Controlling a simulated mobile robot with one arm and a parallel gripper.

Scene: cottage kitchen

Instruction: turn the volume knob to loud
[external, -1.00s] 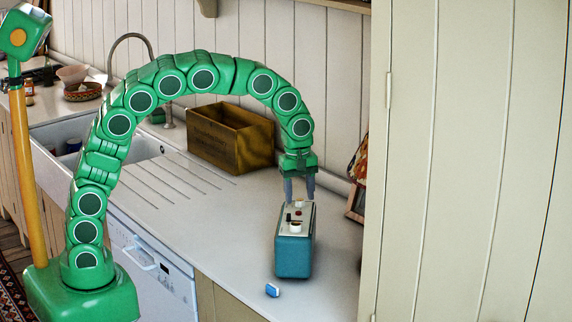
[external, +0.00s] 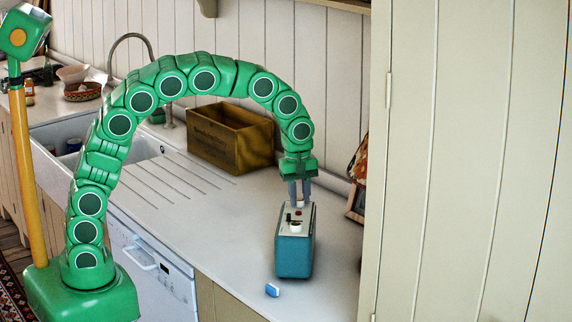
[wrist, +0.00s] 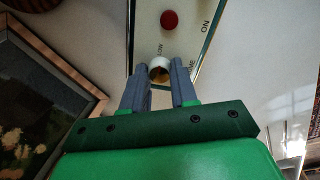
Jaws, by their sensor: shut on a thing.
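A teal radio (external: 293,256) with a pale top panel stands on the white counter. Its volume knob (wrist: 160,66), white with a yellowish part, shows in the wrist view, with "LOW" printed beside it and part of a longer word ending in "ME". My gripper (external: 299,203) points down at the far end of the radio's top. In the wrist view, its grey fingers (wrist: 161,74) are shut on the volume knob, one on each side, and hide part of it. The knob's exact pointing direction is hard to tell.
A second white knob (external: 296,227) sits on the near end of the panel. A red button (wrist: 169,20) is near an "ON" label. A small blue object (external: 272,290) lies in front of the radio.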

